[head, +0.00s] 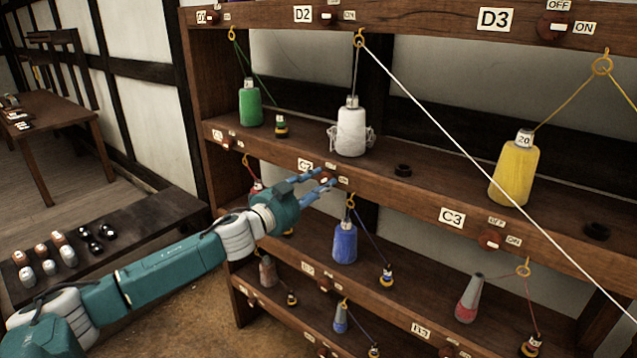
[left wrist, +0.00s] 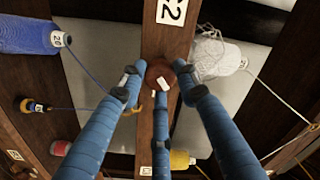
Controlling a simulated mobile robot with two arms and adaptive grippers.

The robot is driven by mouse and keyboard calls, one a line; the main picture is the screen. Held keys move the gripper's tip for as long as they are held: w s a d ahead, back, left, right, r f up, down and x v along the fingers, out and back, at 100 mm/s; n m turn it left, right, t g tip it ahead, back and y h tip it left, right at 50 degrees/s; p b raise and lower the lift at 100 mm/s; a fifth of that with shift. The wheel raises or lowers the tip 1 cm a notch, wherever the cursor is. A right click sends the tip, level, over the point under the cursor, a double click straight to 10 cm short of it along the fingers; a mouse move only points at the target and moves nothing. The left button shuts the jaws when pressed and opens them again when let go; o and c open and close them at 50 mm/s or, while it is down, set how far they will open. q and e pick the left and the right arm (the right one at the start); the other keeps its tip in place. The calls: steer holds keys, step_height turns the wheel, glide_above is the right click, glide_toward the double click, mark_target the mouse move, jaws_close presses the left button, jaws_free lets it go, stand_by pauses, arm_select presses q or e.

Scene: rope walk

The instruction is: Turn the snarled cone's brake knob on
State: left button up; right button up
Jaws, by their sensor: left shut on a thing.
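The snarled cone (head: 351,131) is white, with loose loops of yarn at its lower side. It stands upright on the shelf above the C2 label (head: 304,165); part of it shows in the left wrist view (left wrist: 217,57). Its brake knob (left wrist: 158,72) is a round red-brown knob on the shelf's front edge by the C2 label, with a white mark. My left gripper (head: 328,181) reaches it from the left, and its blue fingers are shut around the knob. In the head view the fingers mostly hide the knob, and I cannot tell its setting. My right gripper is not in view.
A blue cone (head: 345,243) stands on the shelf below, and a yellow cone (head: 514,175) to the right. A white strand (head: 440,118) runs diagonally down from a yellow ring (head: 360,38) across the rack front. A low bench (head: 125,232) with small spools is at the left.

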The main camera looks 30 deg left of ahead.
arm_select(q)
steer(key=m, duration=0.3)
steer(key=shift+m, duration=0.3)
steer(key=shift+f+m, duration=0.1)
steer(key=shift+m, duration=1.8)
steer(key=shift+m+p, duration=0.3)
steer(key=o, duration=1.2)
steer(key=shift+s, duration=0.1)
steer(key=shift+s+f, duration=0.1)
steer(key=shift+s, duration=0.45)
steer(key=shift+s+a, duration=0.15)
steer(key=shift+s, duration=1.65)
steer(key=shift+s+a, duration=0.15)
steer(key=shift+s, duration=1.6)
steer(key=shift+s+a, duration=0.15)
steer(key=shift+s, duration=1.65)
